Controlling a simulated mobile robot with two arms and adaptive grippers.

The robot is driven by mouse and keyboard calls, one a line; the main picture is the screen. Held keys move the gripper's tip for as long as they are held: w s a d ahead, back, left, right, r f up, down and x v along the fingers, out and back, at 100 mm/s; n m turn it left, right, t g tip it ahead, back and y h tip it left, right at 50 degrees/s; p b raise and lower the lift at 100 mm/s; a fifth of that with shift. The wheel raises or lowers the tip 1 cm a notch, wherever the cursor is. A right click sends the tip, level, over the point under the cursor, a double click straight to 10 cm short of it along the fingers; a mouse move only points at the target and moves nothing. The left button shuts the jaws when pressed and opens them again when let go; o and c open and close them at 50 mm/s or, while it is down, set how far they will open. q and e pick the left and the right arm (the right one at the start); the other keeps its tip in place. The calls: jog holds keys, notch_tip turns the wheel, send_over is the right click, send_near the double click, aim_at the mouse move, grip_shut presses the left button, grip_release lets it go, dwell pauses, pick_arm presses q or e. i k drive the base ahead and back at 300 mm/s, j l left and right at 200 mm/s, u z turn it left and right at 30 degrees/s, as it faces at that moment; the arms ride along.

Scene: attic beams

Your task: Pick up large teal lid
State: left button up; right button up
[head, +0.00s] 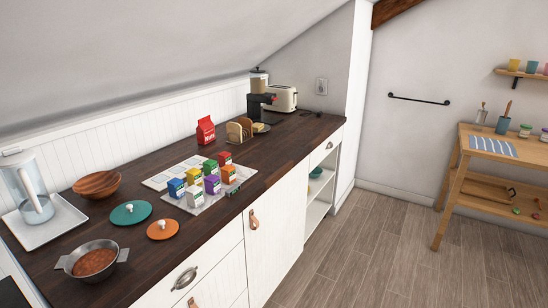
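The large teal lid (131,213) lies flat on the dark wooden counter (200,220). Neither of my grippers shows in the head view.
A wooden bowl (97,184) stands behind the teal lid. A clear pitcher sits on a white tray (62,222) at the left. Several coloured cartons stand on a tray (238,181) to the right. A wooden side table (462,168) stands across the open floor.

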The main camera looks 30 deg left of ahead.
aim_at(131, 213)
jog(key=i+u, duration=0.35)
jog(key=i+l+u, duration=0.3)
jog(key=i, duration=0.25)
jog(key=j, duration=0.1)
